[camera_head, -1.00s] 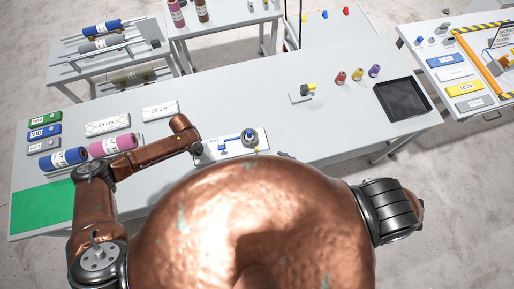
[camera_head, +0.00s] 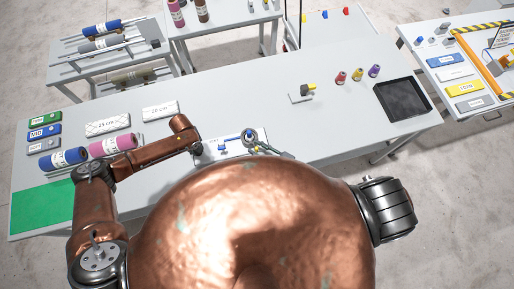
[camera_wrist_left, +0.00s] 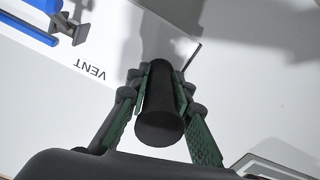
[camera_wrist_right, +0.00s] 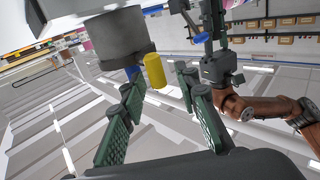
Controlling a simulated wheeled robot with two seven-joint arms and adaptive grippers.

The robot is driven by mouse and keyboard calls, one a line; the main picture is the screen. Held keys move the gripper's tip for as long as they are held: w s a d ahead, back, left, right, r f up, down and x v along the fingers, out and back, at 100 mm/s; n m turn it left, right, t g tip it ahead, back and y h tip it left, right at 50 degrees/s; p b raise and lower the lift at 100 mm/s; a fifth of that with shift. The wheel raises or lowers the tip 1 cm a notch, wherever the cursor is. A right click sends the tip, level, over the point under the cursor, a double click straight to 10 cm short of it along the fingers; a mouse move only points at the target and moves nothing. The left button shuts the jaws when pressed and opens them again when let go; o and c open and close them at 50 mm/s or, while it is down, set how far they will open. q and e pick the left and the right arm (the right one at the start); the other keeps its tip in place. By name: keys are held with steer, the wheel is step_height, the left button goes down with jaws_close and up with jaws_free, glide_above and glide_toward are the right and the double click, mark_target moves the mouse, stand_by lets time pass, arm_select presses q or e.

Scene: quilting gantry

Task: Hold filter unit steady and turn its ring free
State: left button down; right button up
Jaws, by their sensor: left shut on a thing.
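The filter unit, a grey round body with a blue part on top (camera_head: 248,133), stands on a white board (camera_head: 210,158) in the head view. In the right wrist view a large grey cylinder (camera_wrist_right: 108,35), apparently this unit and its ring, shows a blue part and a yellow tab (camera_wrist_right: 154,71). My right gripper (camera_wrist_right: 163,85) is open, its fingers either side of the tab and apart from it. My left gripper (camera_wrist_left: 160,100) is shut on a black upright cylinder (camera_wrist_left: 159,122) at the board's left part. Whether that cylinder joins the unit is hidden.
A blue lever (camera_wrist_left: 28,28) stands by the VENT label on the board. Pink (camera_head: 113,145) and blue (camera_head: 69,158) rolls lie left. Table behind the board is clear.

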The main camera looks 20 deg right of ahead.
jaws_close()
stand_by(0.3)
stand_by(0.4)
